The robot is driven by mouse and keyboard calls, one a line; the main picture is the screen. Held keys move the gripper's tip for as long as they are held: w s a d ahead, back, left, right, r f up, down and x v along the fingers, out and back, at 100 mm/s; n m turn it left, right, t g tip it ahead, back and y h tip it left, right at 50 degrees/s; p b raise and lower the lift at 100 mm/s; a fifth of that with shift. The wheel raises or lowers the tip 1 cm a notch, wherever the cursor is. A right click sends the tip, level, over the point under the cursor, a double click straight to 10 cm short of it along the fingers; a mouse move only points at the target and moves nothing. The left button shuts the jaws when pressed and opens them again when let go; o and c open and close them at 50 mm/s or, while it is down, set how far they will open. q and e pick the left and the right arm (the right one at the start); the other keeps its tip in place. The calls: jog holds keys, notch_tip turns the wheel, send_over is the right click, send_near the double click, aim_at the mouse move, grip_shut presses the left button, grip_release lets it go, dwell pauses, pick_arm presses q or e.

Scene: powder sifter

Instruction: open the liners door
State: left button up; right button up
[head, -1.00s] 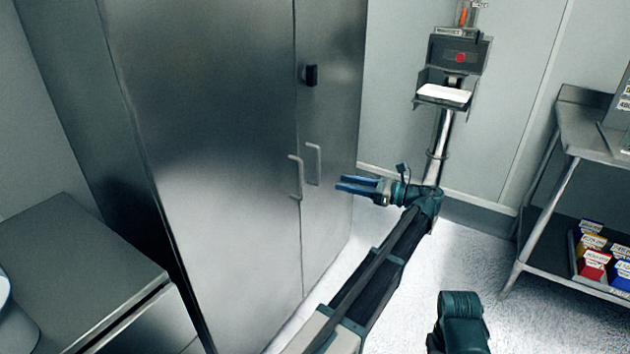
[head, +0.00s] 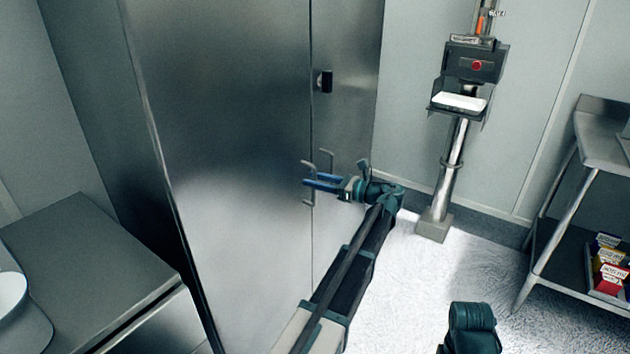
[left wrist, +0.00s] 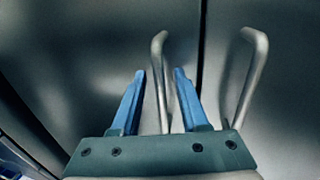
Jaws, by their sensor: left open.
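A tall steel cabinet has two doors, a wide left door (head: 230,150) and a narrower right door (head: 345,120). No label shows which one is the liners door. Each door has a bar handle near the seam: the left handle (head: 308,203) and the right handle (head: 328,154). Both also show in the left wrist view, the left handle (left wrist: 160,60) and the right handle (left wrist: 248,85). My left gripper (head: 308,181) is open at the left handle. In the left wrist view, that handle stands between the two blue fingers (left wrist: 160,74). Both doors look shut. My right gripper is not visible.
A black latch (head: 325,81) sits on the cabinet above the handles. A low steel counter (head: 80,240) stands at the left. A post-mounted device with a red button (head: 477,65) stands behind to the right. A steel rack (head: 560,240) is at the right.

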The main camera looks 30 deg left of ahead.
pick_arm(q)
jog(key=shift+a, duration=0.1)
jog(key=shift+c, duration=0.2)
grip_shut()
dwell(1.3)
